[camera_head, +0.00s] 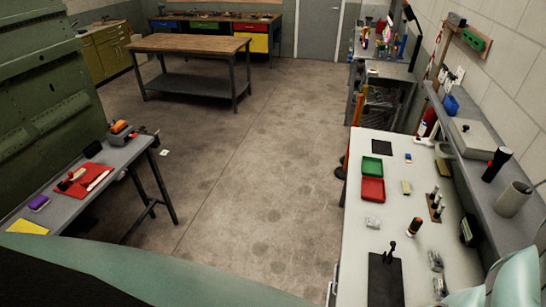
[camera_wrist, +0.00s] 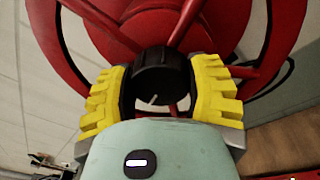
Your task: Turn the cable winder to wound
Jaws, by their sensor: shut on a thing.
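The cable winder (camera_wrist: 90,40) fills the upper part of the wrist view as a large red spoked reel. At its middle is a round black knob (camera_wrist: 160,68) with a short white mark on its face, which points down and slightly left in the picture. My gripper (camera_wrist: 165,86) has yellow ridged fingers on the left and right of the knob and is shut on it. No lettering for the winder's positions is readable. I cannot make out the winder or my gripper's fingers in the head view.
In the head view a white workbench (camera_head: 356,262) with trays and tools stands right, beside a grey shelf (camera_head: 478,172). A grey bench (camera_head: 110,168) stands left by green fuselage panels (camera_head: 45,90). The concrete floor (camera_head: 255,190) between is clear. A wooden-top table (camera_head: 190,43) stands behind.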

